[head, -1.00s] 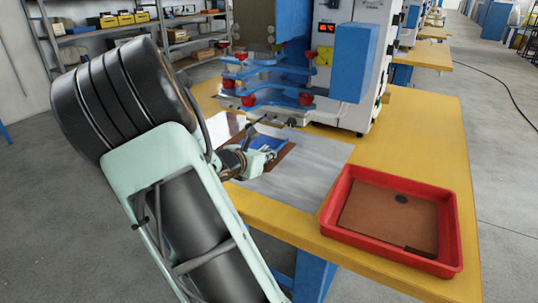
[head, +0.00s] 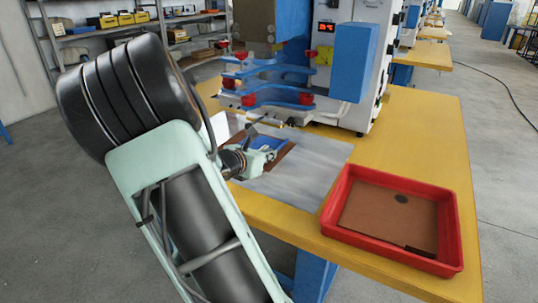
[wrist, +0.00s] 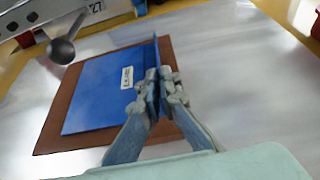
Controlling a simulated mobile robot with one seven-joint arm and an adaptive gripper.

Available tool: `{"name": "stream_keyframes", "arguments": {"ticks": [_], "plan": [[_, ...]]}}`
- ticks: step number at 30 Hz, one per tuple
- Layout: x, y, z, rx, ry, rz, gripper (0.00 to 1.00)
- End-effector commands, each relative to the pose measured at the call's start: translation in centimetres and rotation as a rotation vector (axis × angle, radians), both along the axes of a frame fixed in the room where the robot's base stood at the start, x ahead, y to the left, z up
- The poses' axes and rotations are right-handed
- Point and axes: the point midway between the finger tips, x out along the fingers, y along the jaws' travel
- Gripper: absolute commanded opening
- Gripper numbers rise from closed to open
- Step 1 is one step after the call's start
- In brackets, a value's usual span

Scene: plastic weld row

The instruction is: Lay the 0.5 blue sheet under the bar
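The blue sheet (wrist: 100,90) lies on a brown board on the metal plate. It carries a small white label with blurred writing. Its right edge has an upright blue strip, and my gripper (wrist: 157,88) has its fingers closed around that strip in the wrist view. In the head view the sheet (head: 270,143) is partly hidden behind my gripper (head: 268,158). The brown board (wrist: 55,132) shows around the sheet's edges. The blue clamp frame (head: 275,95) of the machine stands just behind the sheet. I cannot tell which part is the bar.
A red tray (head: 450,225) holding a brown sheet (head: 375,215) sits at the front right of the yellow table (head: 430,125). The bare metal plate (head: 315,165) is clear right of the sheet. A dark ball-ended lever (wrist: 62,50) stands close to the sheet's far left corner.

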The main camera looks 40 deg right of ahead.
Motion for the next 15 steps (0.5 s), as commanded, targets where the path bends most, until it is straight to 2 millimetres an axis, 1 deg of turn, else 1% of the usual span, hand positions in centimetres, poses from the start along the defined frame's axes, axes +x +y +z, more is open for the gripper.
{"name": "stream_keyframes", "arguments": {"ticks": [11,12,15], "plan": [[0.01,0.00,-0.17,0.000,0.000,0.000,0.00],[0.01,0.00,-0.17,0.000,0.000,0.000,0.06],[0.01,-0.01,-0.16,0.000,0.000,0.000,0.17]]}}
